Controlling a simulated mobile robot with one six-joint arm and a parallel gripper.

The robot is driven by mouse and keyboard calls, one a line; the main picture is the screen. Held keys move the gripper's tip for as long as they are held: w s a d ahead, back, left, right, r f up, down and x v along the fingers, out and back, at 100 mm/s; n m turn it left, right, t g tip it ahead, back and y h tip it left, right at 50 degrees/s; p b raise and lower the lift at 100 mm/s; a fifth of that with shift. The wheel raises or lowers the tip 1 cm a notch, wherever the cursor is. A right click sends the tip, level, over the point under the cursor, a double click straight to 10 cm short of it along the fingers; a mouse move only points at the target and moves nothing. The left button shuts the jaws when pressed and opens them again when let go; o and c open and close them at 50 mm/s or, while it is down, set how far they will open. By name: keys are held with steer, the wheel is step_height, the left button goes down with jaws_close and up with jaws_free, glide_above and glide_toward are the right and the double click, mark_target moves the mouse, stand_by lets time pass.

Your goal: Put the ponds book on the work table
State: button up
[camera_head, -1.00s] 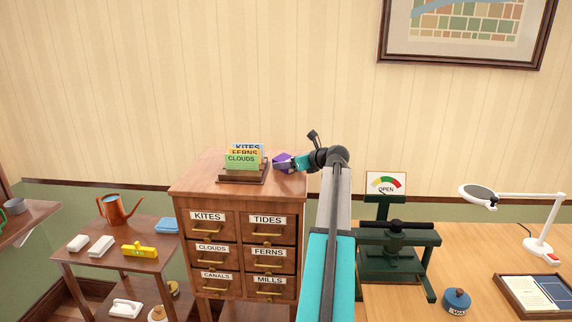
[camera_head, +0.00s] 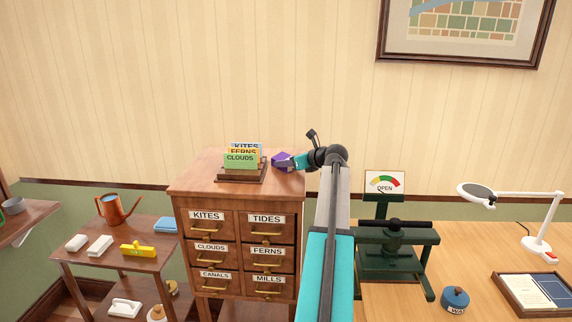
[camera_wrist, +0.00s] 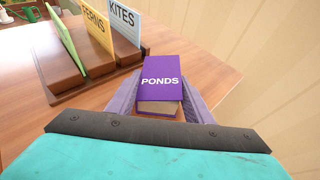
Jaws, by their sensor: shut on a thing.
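The purple ponds book (camera_wrist: 160,78) is between the fingers of my gripper (camera_wrist: 158,105) in the wrist view, its title facing the camera. My gripper (camera_head: 291,162) is shut on it. In the head view the book (camera_head: 281,160) shows as a small purple shape over the right side of the card cabinet's top. I cannot tell whether it touches the top. The wooden work table (camera_head: 474,240) is at the right.
A rack of cards (camera_head: 242,163) marked kites, ferns and clouds stands on the cabinet (camera_head: 205,180), left of the book. A green press (camera_head: 392,250), a blue tin (camera_head: 455,298), a lamp (camera_head: 537,243) and a framed tray (camera_head: 510,288) are on the table. Clear tabletop lies between press and lamp.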

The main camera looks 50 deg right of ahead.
steer(key=shift+r, duration=0.1)
steer(key=shift+r+b, duration=0.6)
steer(key=shift+r, duration=0.95)
steer(key=s+a+b, duration=0.1)
steer(key=s+a, duration=0.2)
steer(key=a, duration=0.1)
steer(key=s+a+r+b, duration=0.1)
steer(key=s+a, duration=0.3)
steer(key=s+a+b, duration=0.1)
steer(key=s+a, duration=0.2)
steer(key=a, duration=0.1)
steer(key=shift+s+a+r, duration=0.15)
steer(key=shift+r, duration=0.2)
